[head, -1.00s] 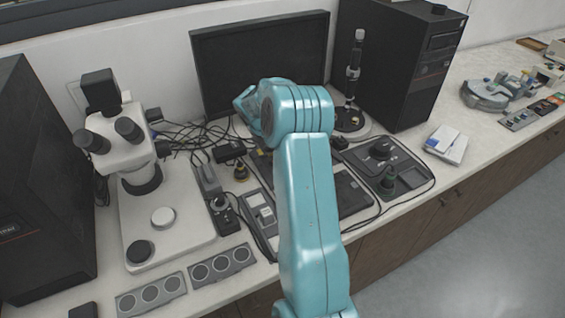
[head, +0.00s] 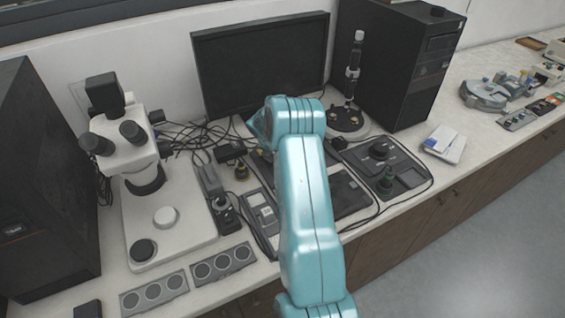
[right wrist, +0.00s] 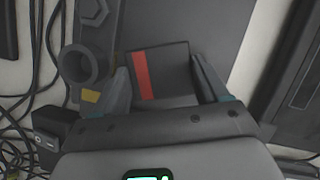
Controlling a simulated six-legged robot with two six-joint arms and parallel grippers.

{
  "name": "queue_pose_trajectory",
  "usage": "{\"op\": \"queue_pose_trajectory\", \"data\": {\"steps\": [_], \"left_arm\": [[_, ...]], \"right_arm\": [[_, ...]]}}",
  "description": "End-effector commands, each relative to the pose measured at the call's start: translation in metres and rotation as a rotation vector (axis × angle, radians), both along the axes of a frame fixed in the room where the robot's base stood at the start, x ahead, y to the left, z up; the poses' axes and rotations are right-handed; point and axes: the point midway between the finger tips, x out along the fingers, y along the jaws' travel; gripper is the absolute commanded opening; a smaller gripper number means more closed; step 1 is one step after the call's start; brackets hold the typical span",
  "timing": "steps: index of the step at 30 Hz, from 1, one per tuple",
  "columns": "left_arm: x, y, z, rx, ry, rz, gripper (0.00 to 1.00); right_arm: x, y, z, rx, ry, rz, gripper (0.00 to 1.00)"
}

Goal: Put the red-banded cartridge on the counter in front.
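The red-banded cartridge (right wrist: 168,75) is a dark block with a red stripe near its left side. In the right wrist view it lies between the two fingers of my right gripper (right wrist: 162,82). The left finger looks close against it, and a thin gap seems to show at the right finger. I cannot tell whether the fingers grip it. In the head view my right arm's teal links hide this gripper and the cartridge. My left gripper is in neither current view.
A microscope (head: 128,150) stands at left on the counter (head: 388,212). A monitor (head: 262,62) and a dark computer tower (head: 405,65) stand behind. A round-based stand (head: 350,118), a white box (head: 444,143) and loose cables are nearby.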

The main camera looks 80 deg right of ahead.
Motion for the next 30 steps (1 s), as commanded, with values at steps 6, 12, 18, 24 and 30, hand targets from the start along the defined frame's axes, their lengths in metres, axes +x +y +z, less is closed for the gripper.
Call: {"op": "queue_pose_trajectory", "data": {"steps": [6,12,18,24,30], "left_arm": [[0.0,0.0,0.0,0.0,0.0,0.0,0.0],[0.0,0.0,-0.001,0.0,0.0,0.0,0.0],[0.0,0.0,-0.003,0.0,0.0,0.0,0.0],[0.0,0.0,-0.006,0.0,0.0,0.0,0.0],[0.0,0.0,-0.008,0.0,0.0,0.0,0.0]], "right_arm": [[0.0,0.0,0.0,0.0,0.0,0.0,0.37],[0.0,0.0,0.005,-0.001,0.0,0.0,0.37],[0.0,-0.001,0.035,-0.006,-0.002,0.0,0.37],[0.001,-0.001,0.091,-0.007,-0.004,0.0,0.37],[0.001,-0.001,0.146,-0.005,-0.004,0.0,0.37]]}}
